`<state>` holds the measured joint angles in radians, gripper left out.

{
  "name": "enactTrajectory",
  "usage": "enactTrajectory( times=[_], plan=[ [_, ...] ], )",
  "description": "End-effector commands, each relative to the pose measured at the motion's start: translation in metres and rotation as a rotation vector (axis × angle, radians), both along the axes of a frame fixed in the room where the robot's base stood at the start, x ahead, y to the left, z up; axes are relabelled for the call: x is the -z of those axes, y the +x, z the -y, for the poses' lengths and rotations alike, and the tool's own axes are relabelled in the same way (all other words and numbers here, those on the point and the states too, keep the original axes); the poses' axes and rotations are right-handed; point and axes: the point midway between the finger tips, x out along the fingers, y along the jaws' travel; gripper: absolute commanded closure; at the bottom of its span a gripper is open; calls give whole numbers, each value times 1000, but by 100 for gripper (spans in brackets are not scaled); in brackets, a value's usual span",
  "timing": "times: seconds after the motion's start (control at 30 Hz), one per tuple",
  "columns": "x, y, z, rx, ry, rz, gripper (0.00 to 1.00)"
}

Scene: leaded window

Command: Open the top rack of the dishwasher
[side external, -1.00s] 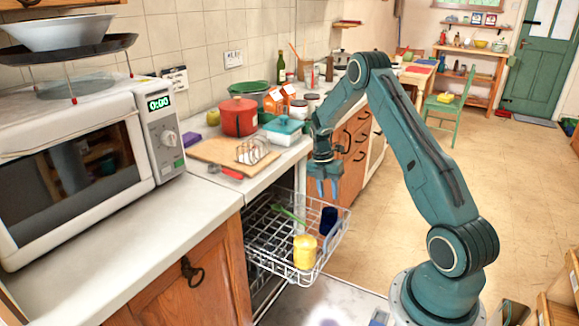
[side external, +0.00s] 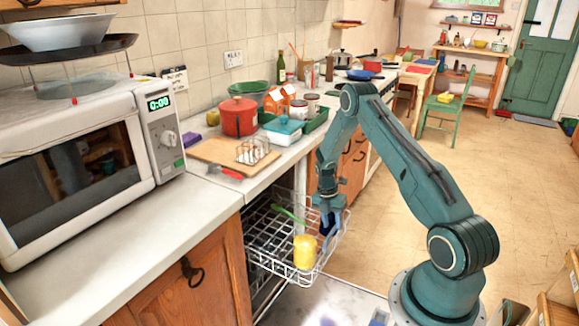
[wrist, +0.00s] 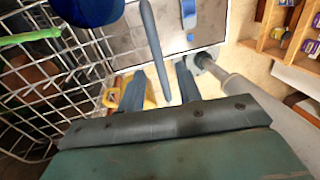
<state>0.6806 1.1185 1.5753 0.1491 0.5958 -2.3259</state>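The white wire rack (side external: 275,262) of the dishwasher stands out past the counter front, over the lowered door (side external: 325,305). It holds a yellow cup (side external: 304,252), a green utensil (side external: 289,214) and a dark blue cup, mostly hidden behind my gripper (side external: 328,222) in the side view. The blue cup (wrist: 88,8) shows in the wrist view. My gripper is at the rack's front edge. In the wrist view, its two fingers (wrist: 160,88) are apart, with the grey handle bar (wrist: 152,45) of the rack running between them. A gap shows on both sides of the bar.
A microwave (side external: 80,160) stands on the left counter. A red pot (side external: 239,117), a wooden board (side external: 215,153) and a toast rack (side external: 252,151) are on the counter above the dishwasher. Open floor (side external: 400,180) lies behind my arm.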

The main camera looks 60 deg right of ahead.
Motion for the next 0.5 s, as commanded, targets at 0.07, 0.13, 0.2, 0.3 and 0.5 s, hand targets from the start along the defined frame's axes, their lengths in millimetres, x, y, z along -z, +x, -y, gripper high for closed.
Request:
enactTrajectory(
  times=[0.07, 0.13, 0.2, 0.3, 0.5],
  plan=[
    [7, -2, 0, 0, 1, -1, 66],
    [11, -2, 0, 0, 1, -1, 66],
    [13, -3, 0, 0, 1, 0, 66],
    [15, -3, 0, 0, 0, 0, 66],
    [15, -3, 0, 0, 0, 0, 66]
  ],
)
